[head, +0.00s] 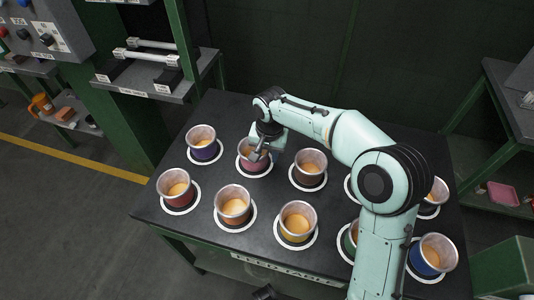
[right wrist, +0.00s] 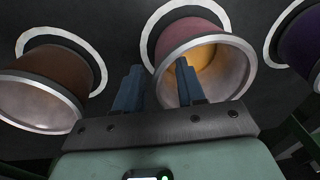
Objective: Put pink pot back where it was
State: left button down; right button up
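The pink pot (head: 248,167) stands upright in the back row of the black table, on a white-ringed spot. It also shows in the right wrist view (right wrist: 187,36), with its metal rim toward the camera and orange contents inside. My right gripper (head: 260,155) is at this pot. In the right wrist view its two fingers (right wrist: 158,85) are well apart. The right finger overlaps the pot's mouth and the left finger is outside, left of the rim. No grip on the wall shows. A small dark part at the head view's bottom edge (head: 265,292) may be my left gripper; its fingers cannot be made out.
A purple pot (head: 204,152) stands left of the pink one and a brown pot (head: 309,179) right of it. A blue pot (head: 430,264) stands front right. My right arm hides part of the table.

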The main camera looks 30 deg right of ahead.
notch_tip(320, 180, up, 11)
jog(key=s+p, duration=0.1)
jog(key=p, duration=0.1)
jog(key=shift+r, duration=0.2)
jog(key=shift+s+a+f, duration=0.1)
jog(key=shift+s+a, duration=0.05)
